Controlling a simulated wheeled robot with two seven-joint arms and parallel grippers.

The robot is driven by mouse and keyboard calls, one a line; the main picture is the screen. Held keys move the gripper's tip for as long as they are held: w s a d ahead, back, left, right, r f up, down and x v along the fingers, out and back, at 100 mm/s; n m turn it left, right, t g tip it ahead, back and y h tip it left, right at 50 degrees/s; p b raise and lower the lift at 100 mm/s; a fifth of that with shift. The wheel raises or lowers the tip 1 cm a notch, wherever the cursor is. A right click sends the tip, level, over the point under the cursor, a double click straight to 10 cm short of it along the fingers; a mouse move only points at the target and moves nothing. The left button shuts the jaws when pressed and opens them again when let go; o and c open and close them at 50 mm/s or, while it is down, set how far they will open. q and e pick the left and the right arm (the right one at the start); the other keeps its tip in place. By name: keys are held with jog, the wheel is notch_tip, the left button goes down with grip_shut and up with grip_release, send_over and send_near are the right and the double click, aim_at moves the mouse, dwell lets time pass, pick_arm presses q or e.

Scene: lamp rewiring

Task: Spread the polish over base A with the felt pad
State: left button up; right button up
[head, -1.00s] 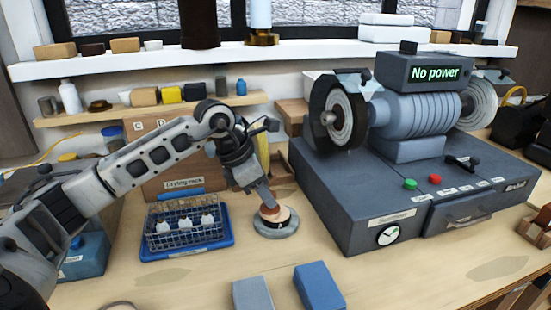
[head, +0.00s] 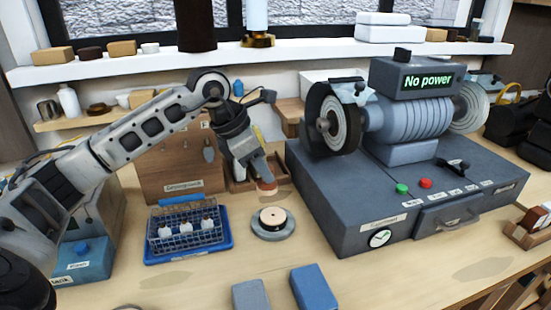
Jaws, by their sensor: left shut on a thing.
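A round base with a pale tan top and a small dark centre (head: 272,217) sits on a grey disc (head: 283,234) in the middle of the bench. I can read no letter on it, so I cannot tell for certain that it is base A. My left gripper (head: 262,180) is shut on a small pinkish-brown pad (head: 267,188), which looks like the felt pad. It holds the pad above and behind the round base, apart from it. Polish on the top cannot be made out. My right gripper is not in view.
A blue tray with a wire rack of white items (head: 187,233) stands left of the base. The large grey polishing machine (head: 345,205), reading "No power", stands close on the right. Grey (head: 250,295) and blue (head: 317,287) blocks lie in front.

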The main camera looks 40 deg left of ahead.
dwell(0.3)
pick_arm(q)
jog(key=s+d+r+p, duration=0.2)
jog(key=s+d+r, duration=0.1)
jog(key=d+r, duration=0.1)
jog(key=shift+s+d+r, duration=0.35)
jog(key=shift+s+r, duration=0.05)
jog(key=shift+r, duration=0.15)
dwell(0.7)
